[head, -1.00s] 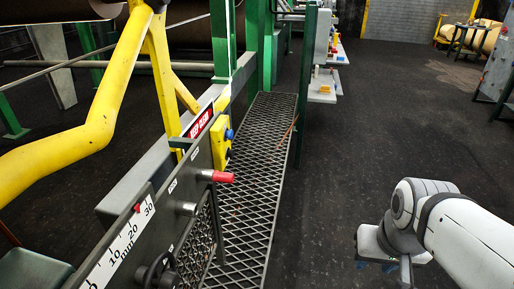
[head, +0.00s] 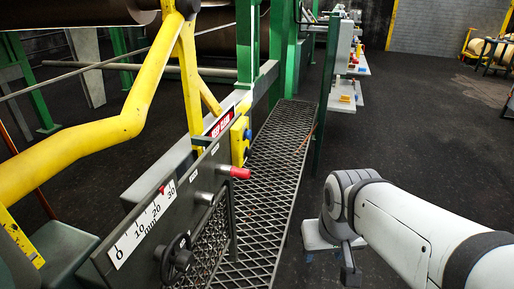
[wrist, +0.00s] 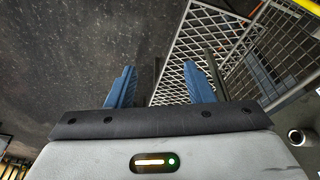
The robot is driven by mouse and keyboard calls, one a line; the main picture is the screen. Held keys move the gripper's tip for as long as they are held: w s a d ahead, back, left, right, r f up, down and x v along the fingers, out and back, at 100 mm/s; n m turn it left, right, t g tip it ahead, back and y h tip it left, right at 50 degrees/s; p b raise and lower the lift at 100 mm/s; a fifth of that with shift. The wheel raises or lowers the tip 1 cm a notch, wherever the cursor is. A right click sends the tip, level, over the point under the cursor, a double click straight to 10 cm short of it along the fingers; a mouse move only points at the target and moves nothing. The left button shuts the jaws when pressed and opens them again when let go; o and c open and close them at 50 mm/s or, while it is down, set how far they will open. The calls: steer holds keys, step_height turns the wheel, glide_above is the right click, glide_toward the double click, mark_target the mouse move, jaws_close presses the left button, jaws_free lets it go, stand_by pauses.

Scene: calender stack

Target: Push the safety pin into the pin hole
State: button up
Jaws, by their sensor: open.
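The safety pin (head: 238,172), with a red handle, sticks out sideways from the upper edge of the grey machine panel (head: 150,222). Its shaft end and the pin hole cannot be made out. A short grey cylinder (head: 205,197) juts from the panel below it. A metal tube with a dark round end (wrist: 299,136) shows at the lower right in the wrist view; I cannot tell which part it is. My gripper (wrist: 162,88) is open and empty, its blue fingers apart over the floor and mesh. In the head view it is right of the panel, apart from the pin.
A mesh walkway (head: 262,215) runs beside the panel, with a green post (head: 326,95) at its right. A black handwheel (head: 177,257) sits low on the panel. A yellow bent arm (head: 90,145) stands at left. The dark floor (head: 420,110) is open at right.

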steer(key=shift+o, duration=0.5)
steer(key=w+d+r+n+t+h+p, duration=0.1)
steer(key=w+d+r+n+t+p, duration=0.1)
steer(key=w, duration=0.7)
steer(key=shift+w+d+t+h, duration=0.3)
steer(key=shift+d+t, duration=0.3)
steer(key=shift+d, duration=0.4)
steer(key=w+r+n+t+p, duration=0.2)
steer(key=w+n+t, duration=0.15)
steer(key=w, duration=0.35)
steer(key=n+g+y+p, duration=0.1)
steer(key=n+y+p, duration=0.3)
steer(key=n+y, duration=0.85)
glide_toward(246, 172)
steer(key=x, duration=0.4)
steer(key=shift+m+y, duration=0.4)
steer(key=shift+y, duration=0.05)
steer(key=x, duration=0.3)
steer(key=p+x, duration=0.1)
steer(key=x, duration=0.3)
steer(key=shift+f, duration=0.25)
steer(key=shift+c, duration=0.3)
steer(key=shift+r, duration=0.1)
jaws_close()
